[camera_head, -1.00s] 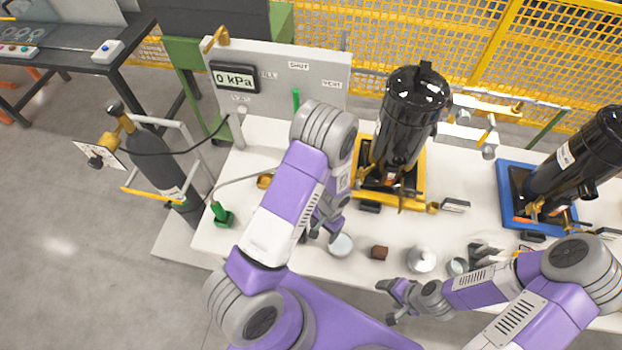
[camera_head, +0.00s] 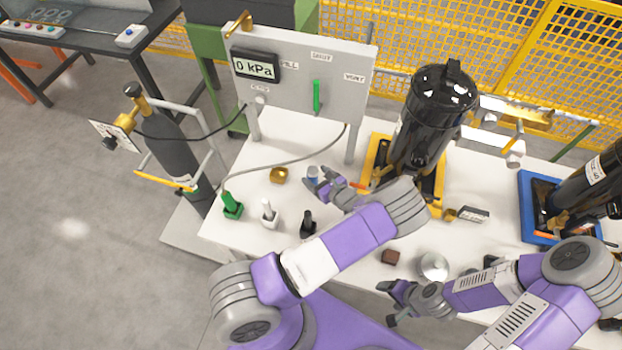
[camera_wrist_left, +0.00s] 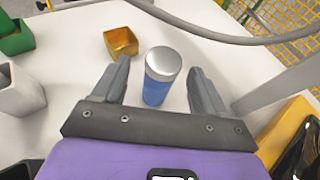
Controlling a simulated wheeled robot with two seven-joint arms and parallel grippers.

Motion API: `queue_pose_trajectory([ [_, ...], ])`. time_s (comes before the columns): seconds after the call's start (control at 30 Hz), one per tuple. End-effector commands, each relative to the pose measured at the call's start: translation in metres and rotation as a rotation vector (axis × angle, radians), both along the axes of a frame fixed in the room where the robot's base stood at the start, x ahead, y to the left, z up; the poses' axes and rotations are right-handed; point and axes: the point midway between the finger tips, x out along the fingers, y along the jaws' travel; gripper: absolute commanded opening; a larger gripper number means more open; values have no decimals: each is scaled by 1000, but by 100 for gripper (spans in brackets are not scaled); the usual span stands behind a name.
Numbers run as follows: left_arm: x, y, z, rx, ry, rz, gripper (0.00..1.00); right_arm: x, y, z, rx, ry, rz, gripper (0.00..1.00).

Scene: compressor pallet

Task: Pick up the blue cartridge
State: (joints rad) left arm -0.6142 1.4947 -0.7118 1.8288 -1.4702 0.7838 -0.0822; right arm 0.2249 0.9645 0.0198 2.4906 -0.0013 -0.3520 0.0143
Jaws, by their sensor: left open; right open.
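The blue cartridge (camera_wrist_left: 156,88) has a silver cap and stands upright on the white table. In the left wrist view it is between the two open fingers of my left gripper (camera_wrist_left: 158,92), with a gap on both sides. In the head view the cartridge (camera_head: 312,176) shows small at the tips of my left gripper (camera_head: 324,184), which partly hides it. My right gripper (camera_head: 392,302) is open and empty near the table's front edge, far from the cartridge.
A brass cup (camera_head: 279,175) stands just left of the cartridge. Green (camera_head: 232,206), white (camera_head: 269,214) and black (camera_head: 308,224) bottle-like items stand nearer the front. A black compressor (camera_head: 432,120) on a yellow tray (camera_head: 376,150) is to the right. A gauge panel (camera_head: 300,85) stands behind, with a hose.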

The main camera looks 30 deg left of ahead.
Motion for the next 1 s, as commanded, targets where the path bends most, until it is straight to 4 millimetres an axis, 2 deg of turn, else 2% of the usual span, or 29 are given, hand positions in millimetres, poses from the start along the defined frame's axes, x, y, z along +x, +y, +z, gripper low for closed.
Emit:
queue_pose_trajectory([
  [0.33, 18, 38, -24, -1, -1, 5, 72, 0, 0, -3, 0, 0, 0, 72],
  [0.63, 20, 42, -26, -3, 0, 4, 72, 0, 0, -3, 0, 0, 0, 72],
  [1.0, 20, 42, -25, -4, -1, 4, 17, 0, 0, -3, 0, 0, 0, 72],
])
